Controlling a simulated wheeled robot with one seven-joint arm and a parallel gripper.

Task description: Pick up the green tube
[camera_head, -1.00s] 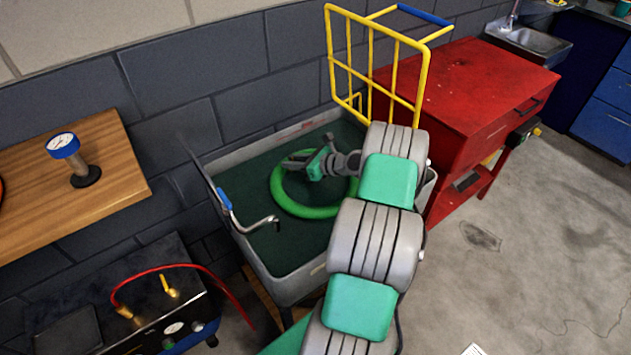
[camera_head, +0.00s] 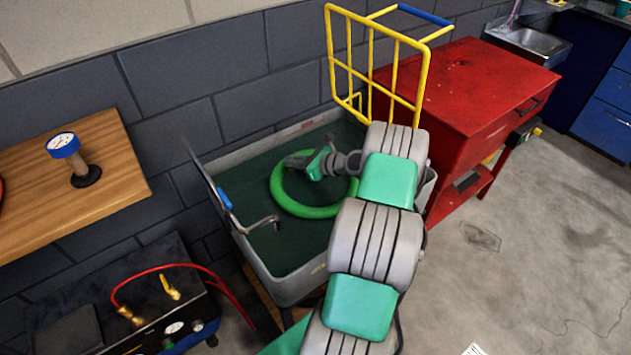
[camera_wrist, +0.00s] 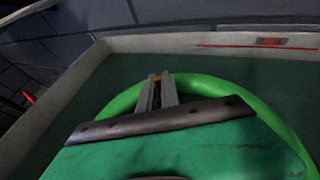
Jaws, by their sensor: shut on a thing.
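The green tube (camera_head: 311,210) is a ring lying in the grey tub with the dark green inside. It also shows in the wrist view (camera_wrist: 262,97), curving behind and to the right of my gripper. My gripper (camera_head: 291,162) is at the tube's far left side in the head view. In the wrist view, my gripper's fingers (camera_wrist: 155,82) are close together at the tube's far edge, shut on it. The exact contact is small and partly hidden by my own gripper body. Part of the tube's right side is behind my arm.
A red cabinet (camera_head: 490,70) is at right. A wooden shelf (camera_head: 120,190) with a gauge (camera_head: 64,146) is at left.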

